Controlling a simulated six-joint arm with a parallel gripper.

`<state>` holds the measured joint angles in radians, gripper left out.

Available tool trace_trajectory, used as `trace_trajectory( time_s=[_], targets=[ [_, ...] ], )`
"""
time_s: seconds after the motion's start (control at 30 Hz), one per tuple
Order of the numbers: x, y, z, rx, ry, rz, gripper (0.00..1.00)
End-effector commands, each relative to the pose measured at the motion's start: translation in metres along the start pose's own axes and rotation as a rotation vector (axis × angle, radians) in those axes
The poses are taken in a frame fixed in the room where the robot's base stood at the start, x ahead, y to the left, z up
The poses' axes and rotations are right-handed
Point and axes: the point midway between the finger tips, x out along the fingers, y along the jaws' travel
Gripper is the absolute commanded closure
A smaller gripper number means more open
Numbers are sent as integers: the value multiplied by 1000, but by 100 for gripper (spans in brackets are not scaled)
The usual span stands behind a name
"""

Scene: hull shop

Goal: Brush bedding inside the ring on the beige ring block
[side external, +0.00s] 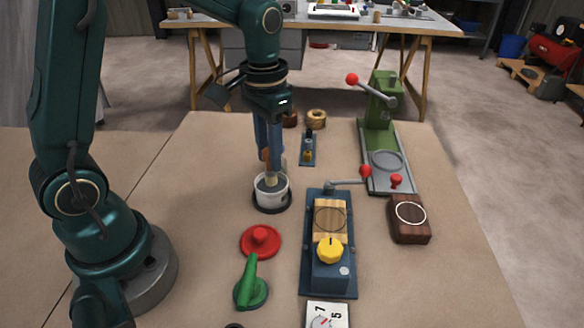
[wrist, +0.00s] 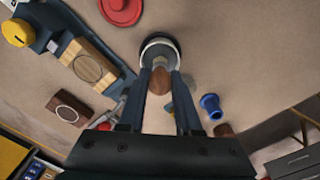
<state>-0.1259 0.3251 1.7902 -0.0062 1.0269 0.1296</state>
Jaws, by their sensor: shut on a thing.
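My gripper (side external: 267,158) is shut on a brush with a brown wooden handle (wrist: 160,82) and a pale head (side external: 271,180). The brush points down, its lower end inside a white pot (side external: 272,203) of grey bedding. The pot stands on a dark round base; in the wrist view, its rim (wrist: 160,39) shows just beyond the fingertips. Whether the bristles touch the bedding is hidden. The beige ring block (side external: 330,219), a striped wooden block with a thin dark ring, sits in a blue fixture (side external: 312,268) right of the pot. It also shows in the wrist view (wrist: 88,67).
A dark brown block (side external: 409,221) with a pale ring lies right of the fixture. A red-knobbed lever (side external: 350,182) juts from the fixture's far end. A green press (side external: 380,120) stands behind. A red lid (side external: 260,241) and green-handled tool (side external: 250,287) lie in front of the pot.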

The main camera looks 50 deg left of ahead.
Motion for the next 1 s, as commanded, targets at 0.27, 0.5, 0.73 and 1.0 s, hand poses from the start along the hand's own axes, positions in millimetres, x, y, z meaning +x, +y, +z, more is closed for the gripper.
trace_trajectory(
  time_s=[0.27, 0.5, 0.73, 1.0],
  targets=[
    [3, 0, 0, 0, -1, 0, 100],
    [6, 0, 0, 0, -1, 0, 100],
    [8, 0, 0, 0, -1, 0, 100],
    [10, 0, 0, 0, -1, 0, 100]
  ],
)
